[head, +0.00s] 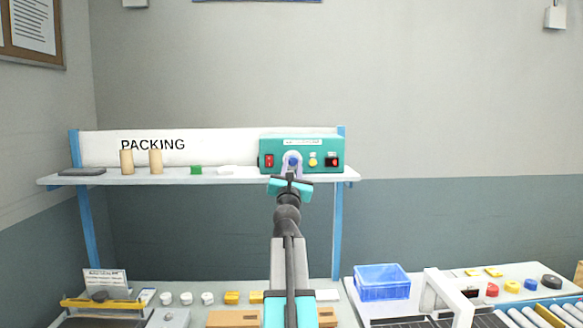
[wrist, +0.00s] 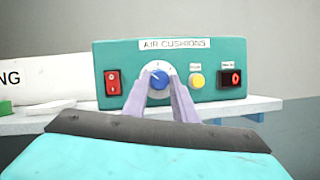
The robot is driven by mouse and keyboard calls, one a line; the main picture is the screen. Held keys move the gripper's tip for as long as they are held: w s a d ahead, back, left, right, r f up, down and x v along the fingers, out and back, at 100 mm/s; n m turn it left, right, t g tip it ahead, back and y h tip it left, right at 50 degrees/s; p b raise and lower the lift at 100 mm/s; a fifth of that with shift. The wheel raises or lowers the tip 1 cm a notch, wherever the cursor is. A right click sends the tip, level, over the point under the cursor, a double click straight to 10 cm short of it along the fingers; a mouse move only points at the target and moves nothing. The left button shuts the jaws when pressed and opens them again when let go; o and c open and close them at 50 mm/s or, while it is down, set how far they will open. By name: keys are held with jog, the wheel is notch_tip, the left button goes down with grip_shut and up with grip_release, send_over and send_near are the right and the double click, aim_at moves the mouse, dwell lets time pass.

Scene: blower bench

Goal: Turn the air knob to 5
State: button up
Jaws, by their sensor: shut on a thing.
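The air knob (wrist: 158,79) is a blue knob with a white pointer mark on a pale round dial, on the front of the teal AIR CUSHIONS box (wrist: 120,53). The pointer looks tilted to the upper left; the dial numbers are too small to read. The box (head: 327,143) stands on the right end of the shelf in the head view, with the knob (head: 293,161) on its front. My gripper (wrist: 158,88) has its two pale fingers on either side of the knob, shut on it. It also shows in the head view (head: 292,164).
A red rocker switch (wrist: 112,83) is left of the knob. A yellow button (wrist: 197,81) and a red-lit display or switch (wrist: 231,78) are to its right. The shelf (head: 115,180) also holds two tan cylinders (head: 140,162) and a green block (head: 196,170).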

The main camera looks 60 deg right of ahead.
jog(key=shift+w+d+r, duration=0.1)
jog(key=shift+d+r, duration=0.1)
jog(key=shift+d, duration=0.05)
